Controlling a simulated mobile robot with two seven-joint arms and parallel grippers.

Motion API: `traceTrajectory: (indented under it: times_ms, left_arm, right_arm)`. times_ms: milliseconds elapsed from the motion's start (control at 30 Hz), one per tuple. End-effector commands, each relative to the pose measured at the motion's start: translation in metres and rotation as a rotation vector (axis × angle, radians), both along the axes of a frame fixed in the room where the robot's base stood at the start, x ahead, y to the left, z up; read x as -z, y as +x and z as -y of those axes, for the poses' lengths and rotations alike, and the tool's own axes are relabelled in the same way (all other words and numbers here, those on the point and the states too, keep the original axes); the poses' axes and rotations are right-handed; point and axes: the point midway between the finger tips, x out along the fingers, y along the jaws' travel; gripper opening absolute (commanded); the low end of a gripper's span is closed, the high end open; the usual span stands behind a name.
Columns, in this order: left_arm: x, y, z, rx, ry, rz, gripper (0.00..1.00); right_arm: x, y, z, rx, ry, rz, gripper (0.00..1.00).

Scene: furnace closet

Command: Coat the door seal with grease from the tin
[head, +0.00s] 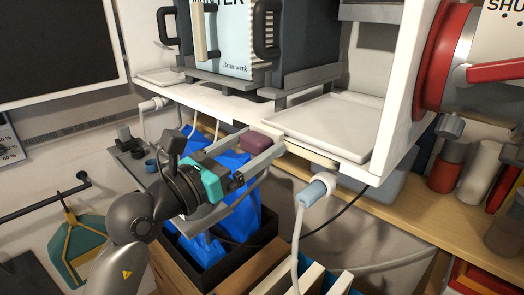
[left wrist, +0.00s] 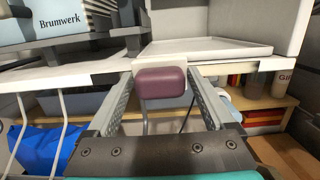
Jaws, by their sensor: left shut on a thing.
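My left gripper (head: 262,143) reaches in from the left at the front edge of the white shelf. Its two long grey fingers are shut on a maroon block (head: 254,141) with rounded edges, held at the fingertips. In the left wrist view the maroon block (left wrist: 162,83) sits between the fingertips, with a pale piece directly behind it. I cannot identify the grease tin for sure. My right gripper is not in view.
Below are a dark crate (head: 257,250) with blue bags and a light-blue plug (head: 313,193) on a white hose. A red jar (head: 446,167) stands on the wooden shelf.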

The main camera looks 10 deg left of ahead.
Motion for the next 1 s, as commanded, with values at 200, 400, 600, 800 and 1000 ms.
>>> traceTrajectory:
  times_ms: [200,400,600,800,1000]
  left_arm:
    - [0.000,0.010,-0.012,-0.001,0.002,0.003,0.42]
    - [0.000,0.015,-0.017,-0.001,0.002,0.003,0.42]
    - [0.001,0.025,-0.032,-0.002,0.001,0.002,0.42]
    - [0.000,0.031,-0.042,-0.001,0.001,0.002,0.42]
    - [0.000,0.037,-0.048,-0.002,0.002,0.004,0.42]
  right_arm:
    - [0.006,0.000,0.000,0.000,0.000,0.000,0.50]
    - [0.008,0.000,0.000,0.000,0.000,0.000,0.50]
    - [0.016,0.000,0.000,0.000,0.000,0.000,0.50]
    - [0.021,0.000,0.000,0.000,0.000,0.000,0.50]
    - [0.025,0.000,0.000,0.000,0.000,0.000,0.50]
